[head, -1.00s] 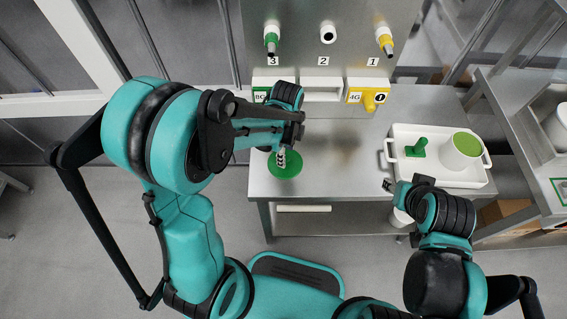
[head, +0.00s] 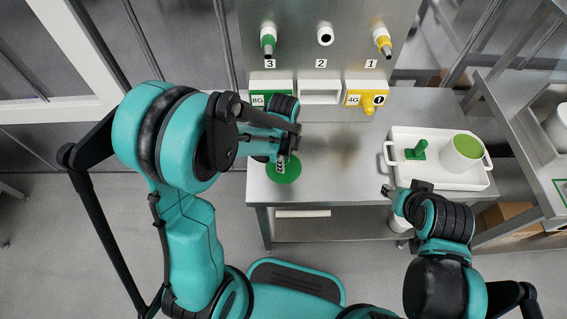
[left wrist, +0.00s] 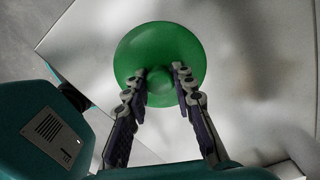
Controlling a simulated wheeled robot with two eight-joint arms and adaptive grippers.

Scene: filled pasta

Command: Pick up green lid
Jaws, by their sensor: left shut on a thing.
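The green lid (head: 291,172) is a round disc at the left front of the steel table. In the left wrist view the lid (left wrist: 158,45) shows from above with a small round knob at its middle. My left gripper (left wrist: 160,84) has its two fingers on either side of that knob and is shut on it. In the head view the left gripper (head: 279,164) hides part of the lid. I cannot tell whether the lid touches the table. My right gripper (head: 388,191) is near the table's front edge, below the tray; its fingers are too small to read.
A white tray (head: 398,179) at the right of the table holds a green-handled tool (head: 416,151) and a white container with a green top (head: 461,152). Numbered nozzles and coloured holders, including a yellow one (head: 368,98), line the back panel. The table's middle is clear.

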